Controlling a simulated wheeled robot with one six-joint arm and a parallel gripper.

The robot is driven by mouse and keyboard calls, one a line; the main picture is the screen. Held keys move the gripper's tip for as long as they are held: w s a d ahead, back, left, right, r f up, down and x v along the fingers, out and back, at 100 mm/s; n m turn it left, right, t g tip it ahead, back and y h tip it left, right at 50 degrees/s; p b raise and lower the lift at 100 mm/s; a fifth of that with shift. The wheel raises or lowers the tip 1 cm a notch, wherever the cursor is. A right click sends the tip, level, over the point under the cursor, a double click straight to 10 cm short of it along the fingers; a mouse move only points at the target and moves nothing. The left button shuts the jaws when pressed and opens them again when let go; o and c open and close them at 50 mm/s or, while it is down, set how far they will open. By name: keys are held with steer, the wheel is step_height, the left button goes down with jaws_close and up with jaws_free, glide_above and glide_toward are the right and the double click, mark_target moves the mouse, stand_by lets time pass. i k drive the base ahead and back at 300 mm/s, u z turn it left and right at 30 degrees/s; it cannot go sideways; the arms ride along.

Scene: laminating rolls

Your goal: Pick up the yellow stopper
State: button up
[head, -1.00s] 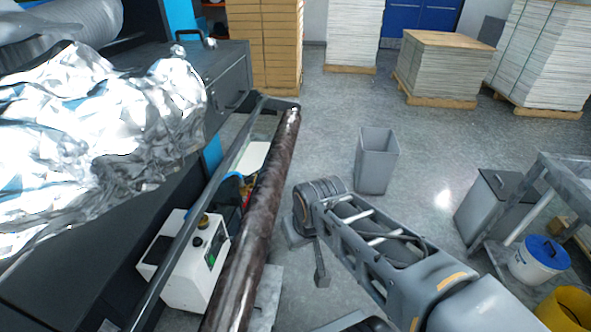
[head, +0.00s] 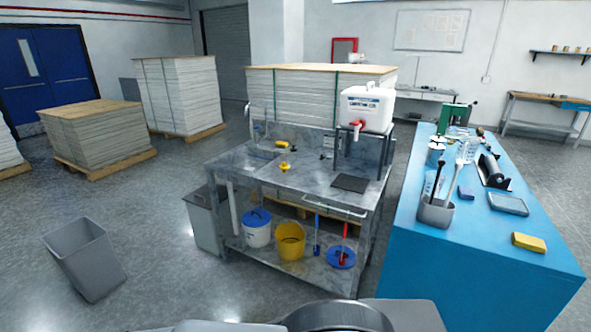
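A small yellow object (head: 284,168) sits on the grey sink bench (head: 318,178), near the middle of its top. It may be the yellow stopper, but it is too small to tell its exact shape. Another small yellow item (head: 284,145) lies behind it, near the back edge of the bench. Part of my arm shows along the bottom edge of the head view. My gripper is out of the picture.
A white water container (head: 367,108) with a red tap stands on a rack at the bench's right. A blue table (head: 480,264) with tools and a yellow block (head: 528,242) is further right. A grey bin (head: 84,258) stands on the left floor. Open floor lies between bin and bench.

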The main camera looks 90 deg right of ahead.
mark_target(283, 166)
steer(key=z, duration=3.05)
steer(key=i, duration=0.75)
steer(key=u, duration=0.6)
steer(key=i, duration=1.15)
steer(key=u, duration=0.85)
steer(key=i, duration=0.25)
steer(key=u, duration=0.2)
